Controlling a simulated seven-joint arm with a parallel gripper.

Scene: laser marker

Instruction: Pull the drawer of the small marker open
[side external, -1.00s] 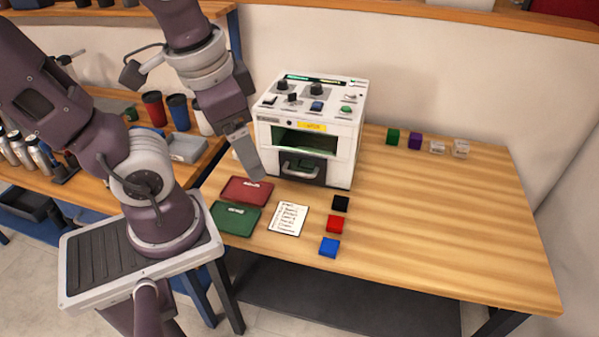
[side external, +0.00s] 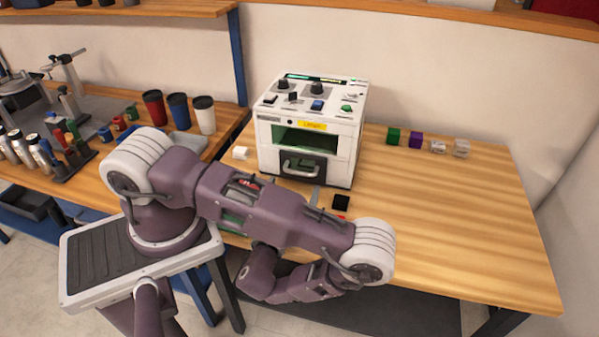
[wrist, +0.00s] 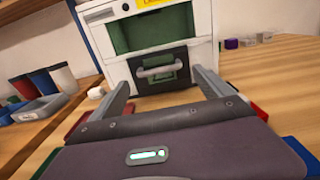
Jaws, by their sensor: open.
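The small marker (side external: 310,130) is a white box with knobs and buttons on top and a green window in front. Its drawer (side external: 301,168) is a dark panel low on the front with a grey bar handle (side external: 300,172), and it looks shut. In the wrist view the drawer handle (wrist: 159,72) lies ahead, between my gripper's two fingers (wrist: 160,85). The fingers are open and apart, with nothing between them. In the side view my gripper is mostly hidden behind my arm, with a finger (side external: 316,197) showing just in front of the marker.
Green (side external: 393,137) and purple (side external: 415,140) blocks and clear cubes stand at the back right. Cups (side external: 178,112) stand on the left bench. A small white piece (side external: 240,153) is left of the marker. The table's right side is clear.

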